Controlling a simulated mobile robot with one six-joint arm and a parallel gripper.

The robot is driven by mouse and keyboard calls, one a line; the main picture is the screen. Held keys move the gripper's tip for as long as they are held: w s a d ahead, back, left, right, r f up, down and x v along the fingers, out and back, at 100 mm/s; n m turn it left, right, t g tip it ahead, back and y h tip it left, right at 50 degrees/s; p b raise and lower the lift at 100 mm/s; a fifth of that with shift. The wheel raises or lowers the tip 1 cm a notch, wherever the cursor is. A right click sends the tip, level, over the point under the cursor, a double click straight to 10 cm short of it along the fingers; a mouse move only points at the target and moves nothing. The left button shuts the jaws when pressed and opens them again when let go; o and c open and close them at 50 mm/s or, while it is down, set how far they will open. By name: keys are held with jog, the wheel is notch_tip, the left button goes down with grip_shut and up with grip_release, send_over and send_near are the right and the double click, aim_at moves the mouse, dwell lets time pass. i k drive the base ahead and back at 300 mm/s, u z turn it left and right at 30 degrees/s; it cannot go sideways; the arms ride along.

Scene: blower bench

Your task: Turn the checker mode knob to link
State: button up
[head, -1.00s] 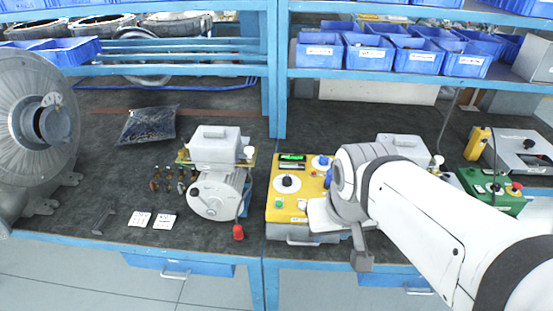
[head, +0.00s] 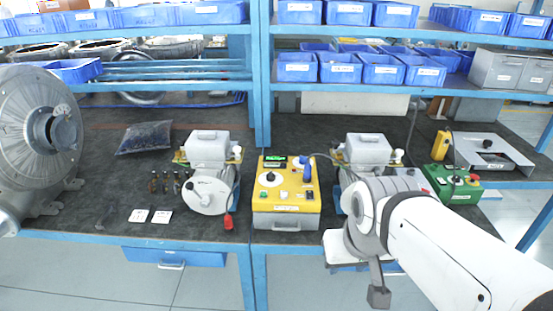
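The yellow checker box (head: 287,205) stands near the front edge of the bench. Its top has a small green-lit display (head: 275,162), a round black knob (head: 270,178) on a white dial at the left and a blue lever (head: 306,171) at the right. Which of these is the mode knob, and its labels, are too small to read. My gripper (head: 376,294) is at the lower right of the box, in front of the bench edge and apart from the box. Its fingers are mostly hidden by my arm, so its opening does not show.
A grey motor unit (head: 207,190) stands left of the box, and a similar unit (head: 366,150) stands right behind my arm. A green control box (head: 455,184) is farther right. A blue shelf with bins (head: 341,68) runs above the bench.

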aim_at(271, 177)
jog(key=z, duration=0.05)
jog(key=i, duration=1)
jog(key=z, duration=0.05)
